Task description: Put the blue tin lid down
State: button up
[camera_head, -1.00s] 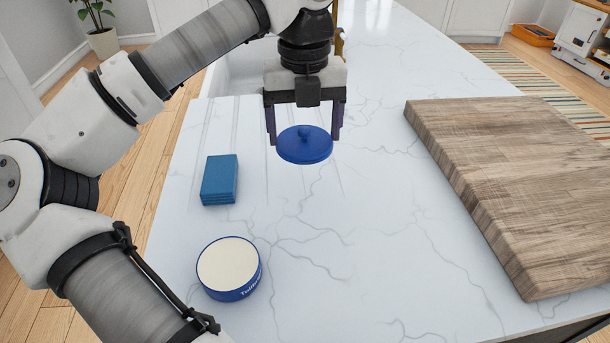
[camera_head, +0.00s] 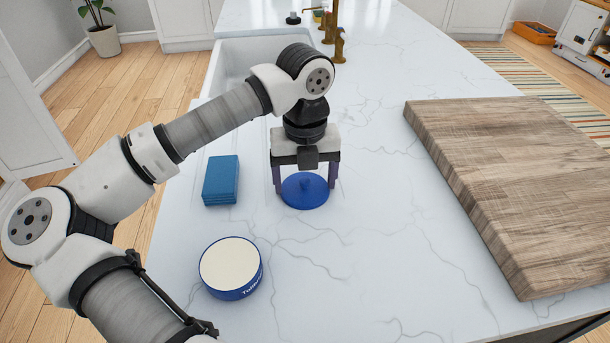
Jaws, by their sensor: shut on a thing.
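The far part of the lid is partly hidden by the gripper. The round blue tin (camera_head: 231,268), with a cream top face, stands on the counter nearer to me and to the left, apart from the lid.
A stack of blue pieces (camera_head: 221,180) lies left of the lid. A thick wooden board (camera_head: 510,170) fills the right of the counter (camera_head: 370,240). A sink (camera_head: 232,65) and brass tap (camera_head: 338,45) are behind. The counter between lid and board is clear.

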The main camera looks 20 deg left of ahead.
aim_at(305, 180)
jog(key=shift+f, duration=0.15)
jog(key=o, duration=0.9)
notch_tip(305, 180, up, 12)
jog(key=b, duration=0.1)
jog(key=shift+r, duration=0.2)
